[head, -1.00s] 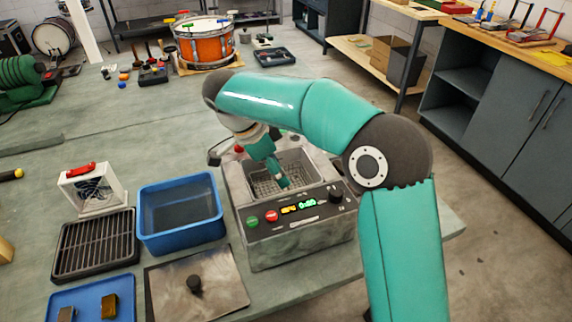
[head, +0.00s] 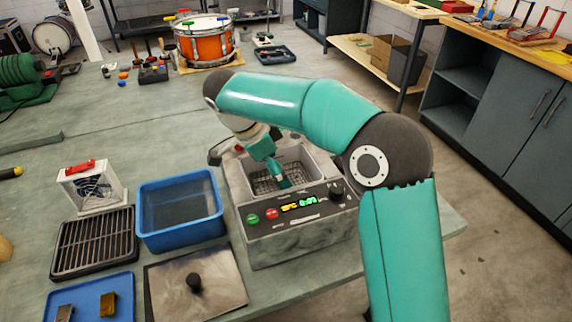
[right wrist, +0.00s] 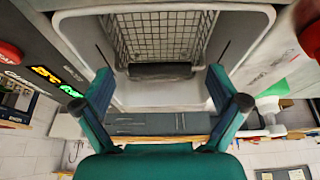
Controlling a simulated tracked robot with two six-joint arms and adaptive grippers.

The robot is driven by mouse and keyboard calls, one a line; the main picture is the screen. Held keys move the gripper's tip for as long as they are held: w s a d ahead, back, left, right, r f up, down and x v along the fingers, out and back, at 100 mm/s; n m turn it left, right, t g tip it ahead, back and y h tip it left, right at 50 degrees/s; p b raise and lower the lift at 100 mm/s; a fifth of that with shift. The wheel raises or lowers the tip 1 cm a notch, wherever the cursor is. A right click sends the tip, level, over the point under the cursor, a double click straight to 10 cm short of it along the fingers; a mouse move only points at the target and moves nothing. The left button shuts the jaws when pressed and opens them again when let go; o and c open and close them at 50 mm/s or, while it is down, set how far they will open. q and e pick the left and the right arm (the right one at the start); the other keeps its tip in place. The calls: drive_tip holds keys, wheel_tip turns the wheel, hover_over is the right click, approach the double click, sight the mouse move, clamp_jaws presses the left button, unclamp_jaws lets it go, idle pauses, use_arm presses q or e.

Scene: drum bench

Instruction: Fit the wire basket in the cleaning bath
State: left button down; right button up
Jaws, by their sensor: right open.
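The wire basket (head: 264,185) is a grey mesh basket inside the cleaning bath (head: 295,240), a grey box with a lit control panel. In the right wrist view the mesh (right wrist: 158,35) lies within the bath's pale rim (right wrist: 80,50), with a dark bar (right wrist: 160,71) across its near side. I cannot tell if it rests on the bottom. My right gripper (head: 281,182) reaches down into the bath. In the right wrist view its fingers (right wrist: 160,88) are spread, with the bar between and beyond them. My left gripper is not in view.
A blue tub (head: 180,238) stands left of the bath. A metal lid with a black knob (head: 194,284) lies in front. A black rack (head: 92,243), a small white fan box (head: 92,188) and a blue tray (head: 95,310) are further left. An orange drum (head: 205,44) stands behind.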

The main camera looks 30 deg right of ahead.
drive_tip(key=v, duration=1.2)
